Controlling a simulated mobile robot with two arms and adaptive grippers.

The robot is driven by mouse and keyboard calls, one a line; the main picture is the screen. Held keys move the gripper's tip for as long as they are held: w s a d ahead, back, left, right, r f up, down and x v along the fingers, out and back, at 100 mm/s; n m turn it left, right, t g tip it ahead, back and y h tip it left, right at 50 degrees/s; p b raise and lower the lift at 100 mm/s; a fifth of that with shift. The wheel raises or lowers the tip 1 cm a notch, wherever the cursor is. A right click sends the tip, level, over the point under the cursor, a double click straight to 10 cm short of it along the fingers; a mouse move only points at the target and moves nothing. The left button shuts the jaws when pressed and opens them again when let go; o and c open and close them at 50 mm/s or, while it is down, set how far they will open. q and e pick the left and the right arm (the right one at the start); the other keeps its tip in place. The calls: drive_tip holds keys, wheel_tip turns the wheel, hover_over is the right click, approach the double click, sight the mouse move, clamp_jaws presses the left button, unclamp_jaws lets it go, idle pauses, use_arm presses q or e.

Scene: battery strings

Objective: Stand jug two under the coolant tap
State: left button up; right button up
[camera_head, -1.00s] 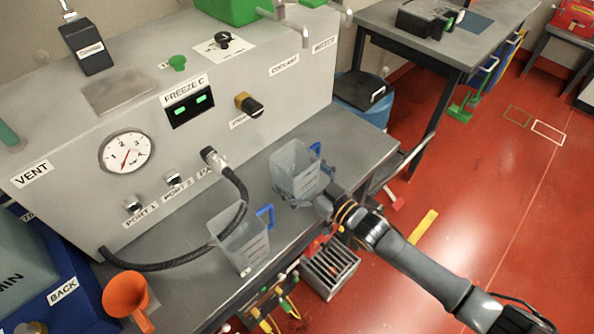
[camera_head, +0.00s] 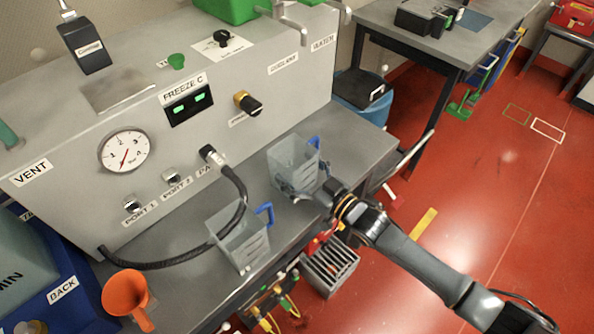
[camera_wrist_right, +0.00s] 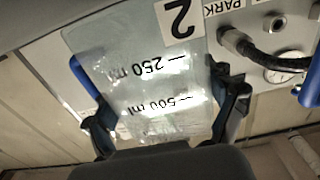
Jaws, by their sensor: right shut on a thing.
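Jug two (camera_head: 287,162), clear with a blue handle, is upright over the bench in front of the grey panel. The right wrist view shows its "2" label and volume marks, upside down, on the jug wall (camera_wrist_right: 140,95). My right gripper (camera_head: 312,192) is shut on the jug, its fingers on either side of it in the wrist view. I cannot tell whether the jug's base touches the bench. A metal tap (camera_head: 291,24) sticks out at the panel's top, above the coolant label (camera_head: 283,63), beyond the jug. My left gripper is not in view.
Another clear jug (camera_head: 240,240) with a blue handle stands nearer on the bench, with a black hose (camera_head: 238,190) hanging across it. An orange funnel (camera_head: 125,292) is at lower left. Bare bench (camera_head: 360,150) lies right of jug two.

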drive_tip(key=s+d+r+b, duration=0.2)
drive_tip(key=s+d+r, duration=0.1)
drive_tip(key=s+r, duration=0.9)
drive_tip(key=shift+s, duration=0.8)
drive_tip(key=w+d+f+m+t+h, duration=0.1)
drive_tip(key=w+d+m+t+h, duration=0.2)
drive_tip(key=d+h, duration=0.4)
drive_tip(key=w+d+f+m+t+h, duration=0.1)
drive_tip(key=d+m+t+h, duration=0.1)
drive_tip(key=d+m+h, duration=0.55)
drive_tip(key=s+d+f+n+y, duration=0.1)
drive_tip(key=s+f, duration=0.2)
drive_tip(key=s, duration=0.5)
drive_tip(key=shift+d+y, duration=0.3)
drive_tip(key=shift+y, duration=0.05)
drive_tip(key=shift+n, duration=0.25)
